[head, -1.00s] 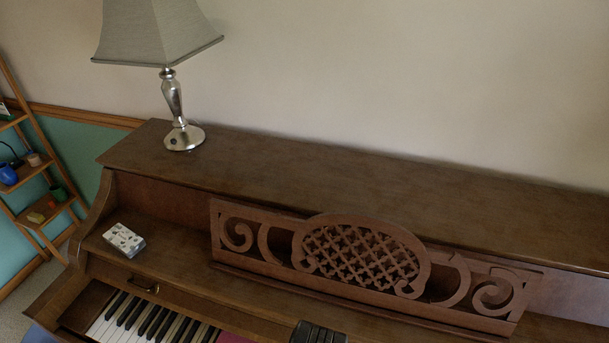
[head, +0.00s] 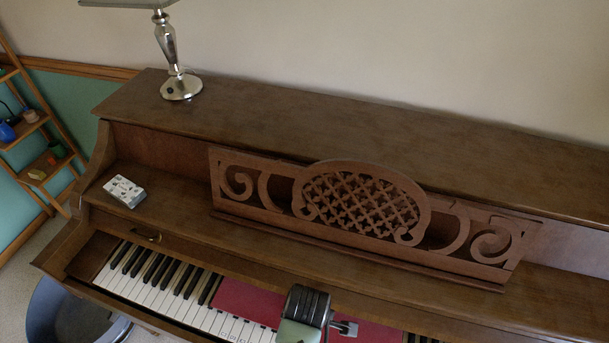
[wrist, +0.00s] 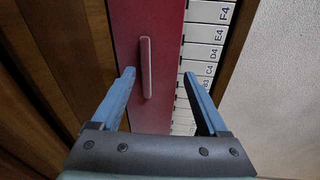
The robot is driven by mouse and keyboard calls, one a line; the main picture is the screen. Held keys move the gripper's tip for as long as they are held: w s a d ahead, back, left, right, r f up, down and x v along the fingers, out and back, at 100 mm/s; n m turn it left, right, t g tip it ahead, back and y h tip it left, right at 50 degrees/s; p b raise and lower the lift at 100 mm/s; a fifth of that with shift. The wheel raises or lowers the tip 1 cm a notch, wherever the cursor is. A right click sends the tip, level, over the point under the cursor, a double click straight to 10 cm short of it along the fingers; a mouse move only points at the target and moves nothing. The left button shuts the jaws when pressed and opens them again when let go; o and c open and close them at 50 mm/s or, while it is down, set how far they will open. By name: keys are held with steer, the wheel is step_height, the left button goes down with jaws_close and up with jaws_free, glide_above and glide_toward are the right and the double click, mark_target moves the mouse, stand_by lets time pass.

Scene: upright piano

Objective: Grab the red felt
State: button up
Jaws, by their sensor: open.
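The red felt (head: 245,300) lies as a flat strip over part of the piano keys in the head view, partly hidden behind my arm. In the wrist view the red felt (wrist: 157,20) runs up the picture, with a narrow raised reddish bar (wrist: 146,67) on it. My gripper (wrist: 158,74) is open and empty, with one finger to each side of the bar. The left fingertip overlaps the felt in the picture and the right one overlaps the white keys. I cannot tell how high the fingers are above the felt.
The keyboard (head: 160,279) has labelled white keys (wrist: 205,33). The wooden music stand (head: 361,205) rises behind it. A card-like box (head: 124,191) lies on the piano's left ledge and a lamp (head: 175,60) stands on top. A dark round bin (head: 75,315) stands at lower left.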

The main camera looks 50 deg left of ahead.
steer(key=shift+f, duration=0.35)
steer(key=c, duration=1.1)
steer(key=shift+r, duration=0.2)
